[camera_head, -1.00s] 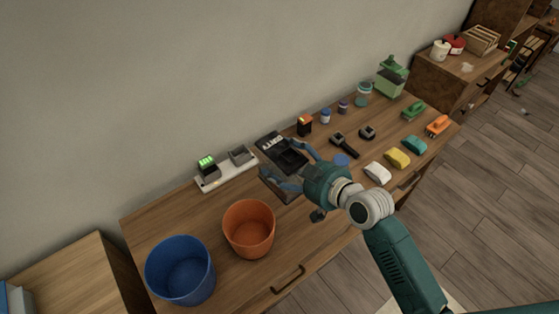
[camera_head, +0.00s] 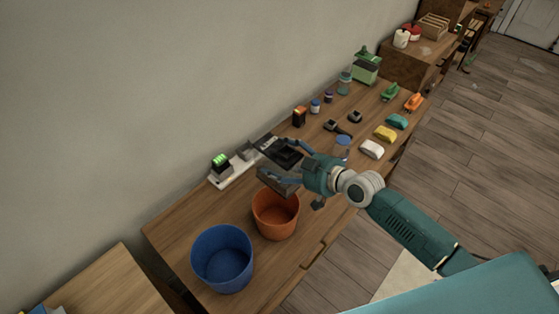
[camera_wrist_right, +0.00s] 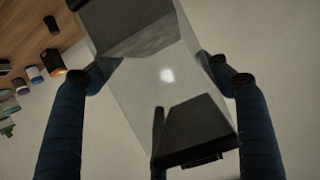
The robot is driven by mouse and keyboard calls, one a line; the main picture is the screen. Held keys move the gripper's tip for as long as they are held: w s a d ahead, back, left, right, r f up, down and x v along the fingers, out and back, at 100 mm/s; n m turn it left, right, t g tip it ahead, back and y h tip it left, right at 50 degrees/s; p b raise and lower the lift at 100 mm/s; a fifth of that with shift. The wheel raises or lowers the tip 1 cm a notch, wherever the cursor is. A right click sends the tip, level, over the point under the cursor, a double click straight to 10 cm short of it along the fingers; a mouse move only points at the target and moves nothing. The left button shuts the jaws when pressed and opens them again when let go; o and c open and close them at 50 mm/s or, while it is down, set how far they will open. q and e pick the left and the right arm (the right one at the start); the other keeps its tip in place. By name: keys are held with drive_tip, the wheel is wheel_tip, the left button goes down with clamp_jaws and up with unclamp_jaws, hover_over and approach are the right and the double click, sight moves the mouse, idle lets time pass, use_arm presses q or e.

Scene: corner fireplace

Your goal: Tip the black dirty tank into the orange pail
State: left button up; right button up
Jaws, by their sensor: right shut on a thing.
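The black tank (camera_head: 287,154) is held between the two blue fingers of my right gripper (camera_head: 288,167), above the workbench. In the right wrist view the tank (camera_wrist_right: 165,75) is a see-through box with dark ends, tilted between both fingers. The orange pail (camera_head: 275,226) stands on the bench just below and in front of the gripper in the head view. The gripper and the tank's lower part overlap the pail's far rim, so the height between them is hard to judge. The inside of the pail is partly hidden. My left gripper is not in view.
A blue pail (camera_head: 222,262) stands left of the orange one. A white charging strip (camera_head: 228,175) with a green-lit charger lies along the wall. White (camera_head: 372,149), yellow and teal blocks, small jars and a green container (camera_head: 367,66) occupy the right side.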

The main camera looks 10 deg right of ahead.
drive_tip(key=shift+w+d+f+n, duration=0.15)
drive_tip(key=shift+f+n, duration=0.1)
drive_tip(key=shift+n, duration=0.25)
drive_tip(key=shift+w+d+f+n+t+h, duration=0.25)
drive_tip(key=shift+d+f+n+t+h, duration=0.1)
drive_tip(key=shift+f+n+t+h, duration=0.2)
drive_tip(key=shift+w+d+f+n+t+h+b, duration=0.25)
drive_tip(key=shift+d+f+n+b, duration=0.1)
drive_tip(key=shift+f+n, duration=0.15)
drive_tip(key=shift+w+d+f+n+t+h+b, duration=0.2)
drive_tip(key=shift+d+f+n+b, duration=0.15)
drive_tip(key=shift+f+n, duration=0.1)
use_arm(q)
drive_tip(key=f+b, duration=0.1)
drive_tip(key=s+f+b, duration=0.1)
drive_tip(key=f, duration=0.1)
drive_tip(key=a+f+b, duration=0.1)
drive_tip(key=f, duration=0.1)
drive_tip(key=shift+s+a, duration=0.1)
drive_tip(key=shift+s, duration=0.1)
use_arm(e)
drive_tip(key=d+f+n, duration=0.1)
drive_tip(key=w+f+n+t+h, duration=0.1)
drive_tip(key=n, duration=0.1)
drive_tip(key=shift+d+t, duration=0.3)
drive_tip(key=shift+d, duration=0.05)
